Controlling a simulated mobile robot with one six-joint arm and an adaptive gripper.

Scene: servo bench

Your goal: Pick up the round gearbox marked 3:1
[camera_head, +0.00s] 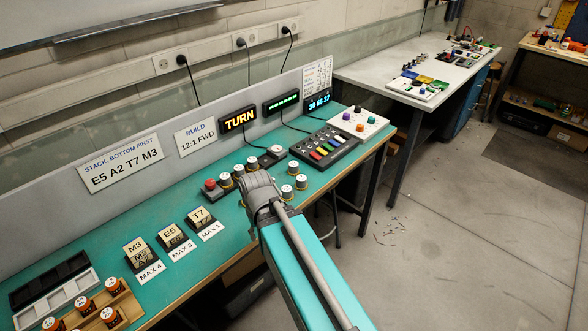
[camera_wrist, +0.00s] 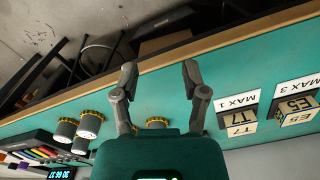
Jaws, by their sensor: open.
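Several round white-topped units with yellow rims, which look like the round gearboxes (camera_head: 301,182), stand on the green bench around my gripper (camera_head: 260,187). Their markings are too small to read, so I cannot tell which one is 3:1. Some stand behind my gripper, others to its right. Parts of others show behind the fingers, partly hidden. My gripper is open and empty, its fingers apart over the bench's front edge in that view.
A red button box (camera_head: 212,189) lies left of the gearboxes, a keypad with coloured keys (camera_head: 323,146) at right. The sign board (camera_head: 122,165) backs the bench.

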